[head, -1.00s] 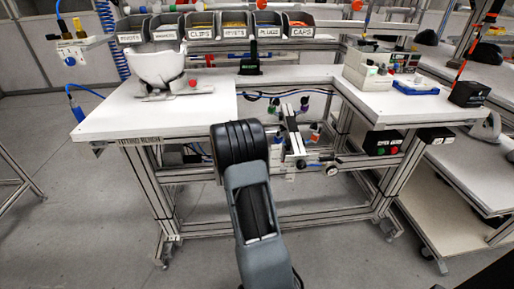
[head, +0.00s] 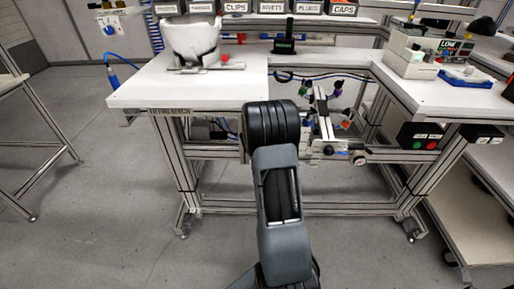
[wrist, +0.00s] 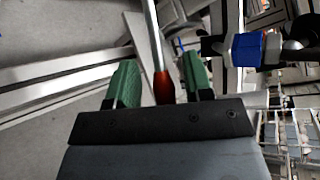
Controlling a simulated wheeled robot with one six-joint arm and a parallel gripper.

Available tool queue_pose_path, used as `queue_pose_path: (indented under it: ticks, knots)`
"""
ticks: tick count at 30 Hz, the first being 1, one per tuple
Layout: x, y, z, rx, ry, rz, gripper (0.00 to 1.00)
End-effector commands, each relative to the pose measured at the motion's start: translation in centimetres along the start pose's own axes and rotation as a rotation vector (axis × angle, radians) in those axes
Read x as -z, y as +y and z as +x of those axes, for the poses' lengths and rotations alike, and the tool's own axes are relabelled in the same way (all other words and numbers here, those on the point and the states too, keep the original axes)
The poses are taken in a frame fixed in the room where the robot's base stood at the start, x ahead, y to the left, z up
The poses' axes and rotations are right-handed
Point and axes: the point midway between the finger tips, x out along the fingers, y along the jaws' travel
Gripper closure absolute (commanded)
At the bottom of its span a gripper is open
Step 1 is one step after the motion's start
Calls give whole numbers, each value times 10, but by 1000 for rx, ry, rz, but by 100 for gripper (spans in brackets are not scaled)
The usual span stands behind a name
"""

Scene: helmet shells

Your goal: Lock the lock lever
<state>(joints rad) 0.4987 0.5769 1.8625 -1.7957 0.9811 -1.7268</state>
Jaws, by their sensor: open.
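My gripper (wrist: 159,82) shows in the wrist view with its two green fingers apart. A lever with a silver rod and a red grip (wrist: 164,88) lies between the fingers; it looks like the lock lever. I see gaps on both sides of the grip, so the fingers do not appear shut on it. In the head view, a fixture with light metal parts and coloured knobs (head: 337,88) is at the bench's inner corner, right of my arm. I cannot make out the gripper or the red grip clearly there.
A white helmet shell (head: 190,40) sits on a stand on the white workbench (head: 150,92). Labelled bins (head: 270,8) line the back. A blue-banded cylinder (wrist: 246,47) is close right of the fingers in the wrist view. Bench frame bars (head: 190,170) surround the fixture below.

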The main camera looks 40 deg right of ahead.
Motion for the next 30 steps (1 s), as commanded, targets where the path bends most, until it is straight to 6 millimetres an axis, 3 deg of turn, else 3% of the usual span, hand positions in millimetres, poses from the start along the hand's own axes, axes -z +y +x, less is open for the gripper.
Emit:
queue_pose_path:
  ticks: [6,30]
  knots:
    - [8,17,8,38,-48,60,53]
    - [12,40,26,189,-229,288,53]
